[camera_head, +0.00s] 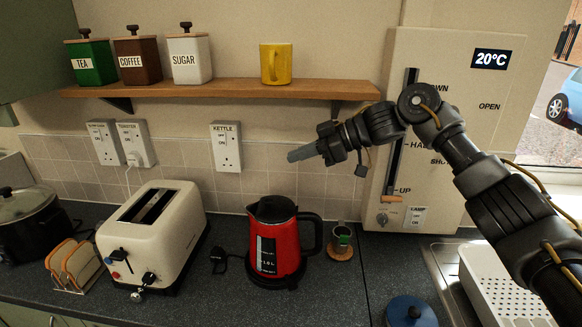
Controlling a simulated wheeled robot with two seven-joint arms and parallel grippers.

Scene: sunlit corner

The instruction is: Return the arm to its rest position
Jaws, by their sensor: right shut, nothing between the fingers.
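My right arm comes in from the right edge and is bent at its elbow in front of the white wall panel. My right gripper (300,153) is shut and empty. It points left in the air, below the wooden shelf and above the red kettle (276,240), apart from both. My left arm and gripper are not in view.
The shelf (220,90) holds canisters and a yellow mug (275,63). A cream toaster (155,235), a toast rack (75,266) and a small jar (341,238) stand on the worktop. The wall panel (440,60) has a lever slot. A white drainer (500,290) lies at right.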

